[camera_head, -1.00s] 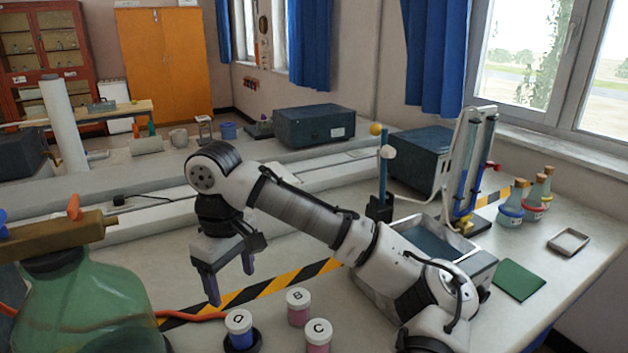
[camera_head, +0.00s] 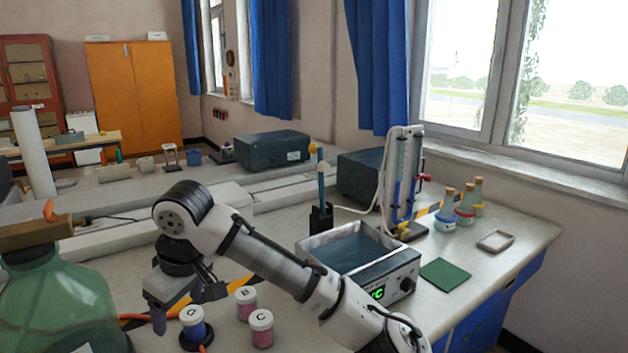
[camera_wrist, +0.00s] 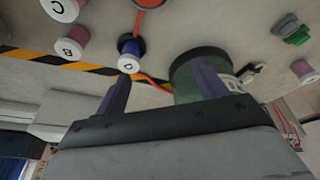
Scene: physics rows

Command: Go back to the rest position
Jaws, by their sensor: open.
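My gripper (camera_head: 178,312) hangs at the end of my white and black arm, over the bench at the lower left of the head view. Its jaws are apart with nothing between them. In the wrist view the two purple fingers (camera_wrist: 162,85) stand well apart. The jar marked D (camera_head: 194,324), with blue contents, stands close to the right of the fingers on a dark round base. The pink jars B (camera_head: 246,305) and C (camera_head: 261,330) stand further right. The lower part of my arm crosses the bottom of the head view.
A large green glass bottle (camera_head: 55,300) stands at the left, near my gripper. A water bath (camera_head: 355,255) with a lit display stands behind my arm. Several corked bottles (camera_head: 465,210), a green mat (camera_head: 446,274) and a small tray (camera_head: 495,241) lie at the right. An orange tube (camera_wrist: 152,82) runs along the bench.

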